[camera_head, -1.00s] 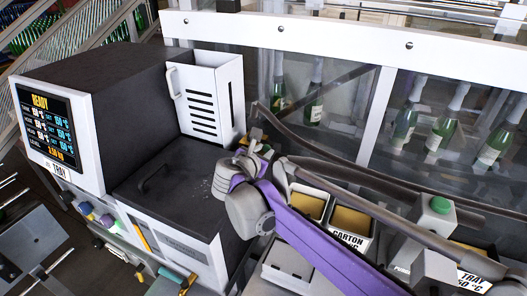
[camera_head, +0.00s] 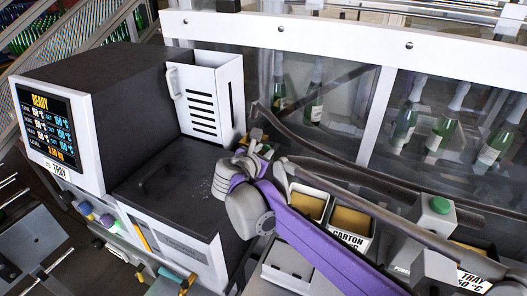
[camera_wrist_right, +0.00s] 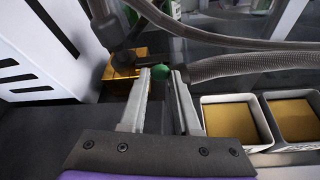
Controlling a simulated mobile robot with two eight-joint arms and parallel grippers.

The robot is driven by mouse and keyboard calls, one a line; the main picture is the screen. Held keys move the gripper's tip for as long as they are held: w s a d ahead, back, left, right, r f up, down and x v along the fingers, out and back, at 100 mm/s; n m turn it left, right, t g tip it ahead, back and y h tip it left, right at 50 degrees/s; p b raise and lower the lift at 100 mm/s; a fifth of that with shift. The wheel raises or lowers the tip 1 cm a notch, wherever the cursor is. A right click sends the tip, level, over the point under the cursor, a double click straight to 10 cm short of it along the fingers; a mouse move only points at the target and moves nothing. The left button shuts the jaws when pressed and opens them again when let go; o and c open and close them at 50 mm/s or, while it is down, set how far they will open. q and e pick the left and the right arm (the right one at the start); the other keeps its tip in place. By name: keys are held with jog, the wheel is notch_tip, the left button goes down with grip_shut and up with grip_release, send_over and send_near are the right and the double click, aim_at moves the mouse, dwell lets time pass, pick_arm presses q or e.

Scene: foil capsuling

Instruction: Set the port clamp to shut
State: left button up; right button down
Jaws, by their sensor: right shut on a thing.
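The port clamp appears to be the brass-coloured fitting (camera_wrist_right: 122,70) with a dark top and a green ball knob (camera_wrist_right: 161,72), in the right wrist view. It stands beside the white slotted panel, and the brass also shows small in the head view (camera_head: 256,134). My right gripper (camera_wrist_right: 162,78) has its two fingers closed around the green knob, one on each side. In the head view my right gripper (camera_head: 262,152) is small and partly hidden by its own wrist. My left gripper is not in view.
A grey ribbed hose (camera_wrist_right: 245,65) passes just right of the fingers. Two bins with tan contents (camera_head: 349,220) stand to the right. The black machine with a READY screen (camera_head: 48,125) and the white slotted panel (camera_head: 207,97) are left. Bottles stand behind clear panes.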

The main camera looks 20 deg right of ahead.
jog(key=w+a, duration=0.1)
jog(key=w, duration=0.1)
jog(key=w+a, duration=0.1)
jog(key=a, duration=0.1)
jog(key=shift+w+a, duration=0.15)
jog(key=shift+w, duration=0.2)
jog(key=shift+r, duration=0.1)
jog(key=c, duration=1.1)
grip_release()
jog(key=o, duration=0.5)
jog(key=shift+w, duration=0.1)
